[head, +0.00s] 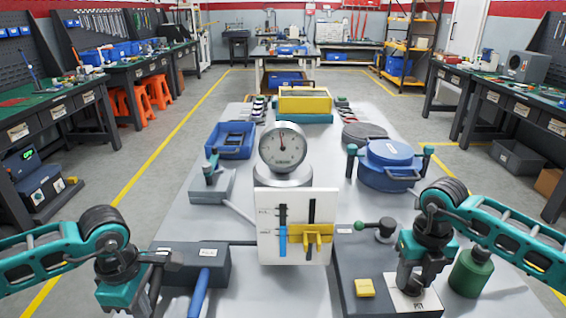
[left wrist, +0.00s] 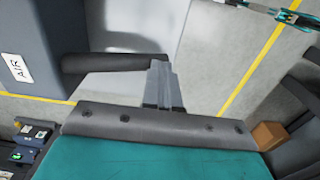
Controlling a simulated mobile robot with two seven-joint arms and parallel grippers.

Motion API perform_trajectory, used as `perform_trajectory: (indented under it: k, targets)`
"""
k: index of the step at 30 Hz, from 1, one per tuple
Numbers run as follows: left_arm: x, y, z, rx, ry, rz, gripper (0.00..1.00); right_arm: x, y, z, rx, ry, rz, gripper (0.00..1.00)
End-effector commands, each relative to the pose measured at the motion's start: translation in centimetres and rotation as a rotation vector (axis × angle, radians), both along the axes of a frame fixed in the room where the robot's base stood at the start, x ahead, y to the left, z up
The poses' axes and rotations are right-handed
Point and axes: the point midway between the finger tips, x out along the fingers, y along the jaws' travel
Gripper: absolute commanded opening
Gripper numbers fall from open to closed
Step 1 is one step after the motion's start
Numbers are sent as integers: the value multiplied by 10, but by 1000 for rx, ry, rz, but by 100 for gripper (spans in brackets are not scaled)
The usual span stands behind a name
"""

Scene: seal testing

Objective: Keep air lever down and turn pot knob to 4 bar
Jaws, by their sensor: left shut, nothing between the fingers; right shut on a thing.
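The grey AIR box (head: 213,266) stands at the left front of the bench. A dark lever (head: 168,257) sticks out from its left side; it also shows in the left wrist view (left wrist: 105,63). My left gripper (left wrist: 160,80) is shut and empty at the lever's outer end; whether it touches the lever I cannot tell. My right gripper (head: 410,287) points down at the labelled plate (head: 425,303) on the right dark box and is shut on the pot knob, which the fingers mostly hide. The round gauge (head: 283,147) has its needle pointing nearly straight up.
A white panel (head: 269,254) with a blue bar and yellow slider stands between the boxes. A yellow button (head: 364,288) and a green-ball lever (head: 361,225) are left of my right gripper. A green bottle (head: 471,272) stands right of it, close by. A blue pot (head: 390,164) is behind.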

Motion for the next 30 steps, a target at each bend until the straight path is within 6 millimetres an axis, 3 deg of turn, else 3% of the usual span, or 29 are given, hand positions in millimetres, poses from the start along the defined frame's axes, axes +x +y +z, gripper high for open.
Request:
perform_trajectory:
  k: [15, 16, 28, 30]
  targets:
    - [-1, 0, -1, 1, 2, 0, 0, 0, 0, -1, 0, 1, -653, 17]
    - [-1, 0, -1, 1, 2, 0, 0, 0, 0, -1, -1, 1, -663, 45]
    - [0, 0, -1, 1, 2, 0, 0, 0, 0, 0, 0, 0, -654, 83]
    - [0, 0, -1, 1, 2, 0, 0, 0, 0, 0, 0, 0, -654, 85]
